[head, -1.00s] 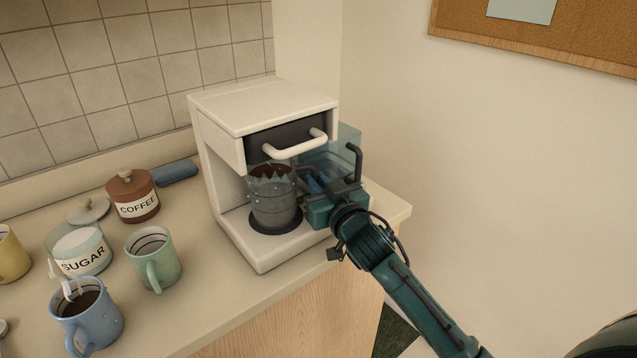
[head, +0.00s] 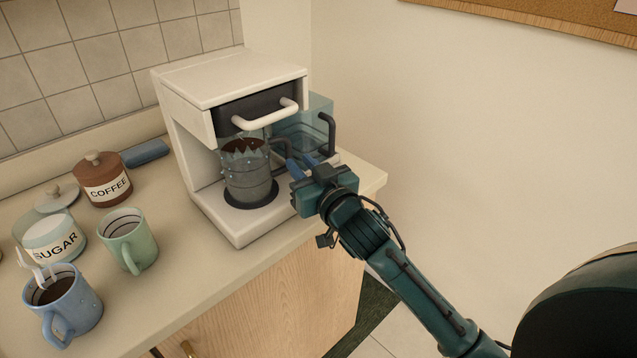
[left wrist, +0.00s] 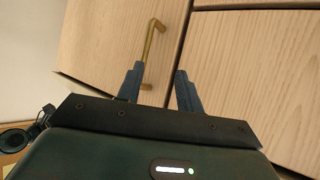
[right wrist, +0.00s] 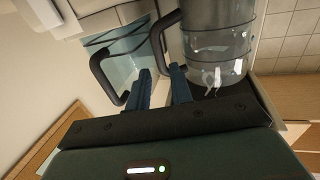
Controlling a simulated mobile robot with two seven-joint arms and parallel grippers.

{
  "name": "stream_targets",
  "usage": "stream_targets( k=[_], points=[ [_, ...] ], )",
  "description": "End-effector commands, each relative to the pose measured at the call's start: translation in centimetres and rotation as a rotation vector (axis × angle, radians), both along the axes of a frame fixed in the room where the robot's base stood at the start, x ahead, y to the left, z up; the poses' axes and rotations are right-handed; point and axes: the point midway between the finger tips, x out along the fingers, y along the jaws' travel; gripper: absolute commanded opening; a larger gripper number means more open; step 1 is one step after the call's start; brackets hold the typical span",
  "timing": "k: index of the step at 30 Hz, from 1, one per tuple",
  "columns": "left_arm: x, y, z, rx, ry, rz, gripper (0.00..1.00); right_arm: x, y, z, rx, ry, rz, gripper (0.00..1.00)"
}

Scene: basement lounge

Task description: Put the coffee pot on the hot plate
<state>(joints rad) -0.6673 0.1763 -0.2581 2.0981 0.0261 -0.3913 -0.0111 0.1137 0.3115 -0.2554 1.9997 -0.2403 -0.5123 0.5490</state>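The coffee pot (head: 249,178), a clear ribbed jug with dark contents showing near its top, stands upright in the white coffee maker (head: 230,84). Its base is over the dark round hot plate (head: 238,204) and appears to rest on it. My right gripper (head: 298,166) is open, just right of the pot. In the right wrist view the pot (right wrist: 215,40) is close beyond the fingers, and its dark handle (right wrist: 158,38) ends near the gap between them. My left gripper (left wrist: 158,80) is open and empty, facing wooden cabinet doors. It is outside the head view.
A clear teal tank (head: 315,118) with a dark handle sits right of the coffee maker's front. A green mug (head: 128,240), blue mug (head: 72,308), sugar jar (head: 55,238) and coffee jar (head: 102,180) stand on the counter at left. A brass handle (left wrist: 152,50) is near my left fingers.

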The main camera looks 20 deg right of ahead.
Motion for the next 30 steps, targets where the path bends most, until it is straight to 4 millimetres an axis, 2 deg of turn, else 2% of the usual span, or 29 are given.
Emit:
stream_targets(
  k=[3,9,17,19,20,23,24,27,30],
  points=[
    [0.0,0.0,-0.3,0.0,-0.001,-0.001,0.36,-2.8,-0.3,-0.3,0.002,0.002,0.001,0.22],
    [0.0,-0.2,-0.3,-0.002,-0.007,-0.007,0.36,-6.0,-0.7,-0.2,0.001,0.002,0.0,0.22],
    [0.0,-0.4,-0.2,-0.004,-0.012,-0.015,0.36,-7.3,-0.8,0.0,0.0,0.0,0.0,0.22],
    [0.0,-0.3,-0.2,-0.003,-0.012,-0.015,0.36,-7.6,-0.6,-0.9,-0.003,0.018,0.004,0.22],
    [0.0,-0.3,-0.1,-0.003,-0.012,-0.015,0.36,-7.9,-0.4,-1.7,-0.007,0.036,0.01,0.22],
    [0.0,-0.3,-0.1,-0.003,-0.013,-0.015,0.36,-9.9,0.9,-6.9,-0.027,0.145,0.046,0.22],
    [0.0,-0.3,-0.1,-0.003,-0.013,-0.015,0.36,-11.3,1.6,-9.5,-0.036,0.201,0.067,0.22],
    [0.0,-0.3,-0.1,-0.003,-0.013,-0.014,0.36,-15.6,3.5,-15.6,-0.059,0.336,0.123,0.22],
    [0.0,-0.3,-0.1,-0.003,-0.012,-0.014,0.36,-19.9,5.2,-20.1,-0.071,0.442,0.173,0.22]
  ],
)
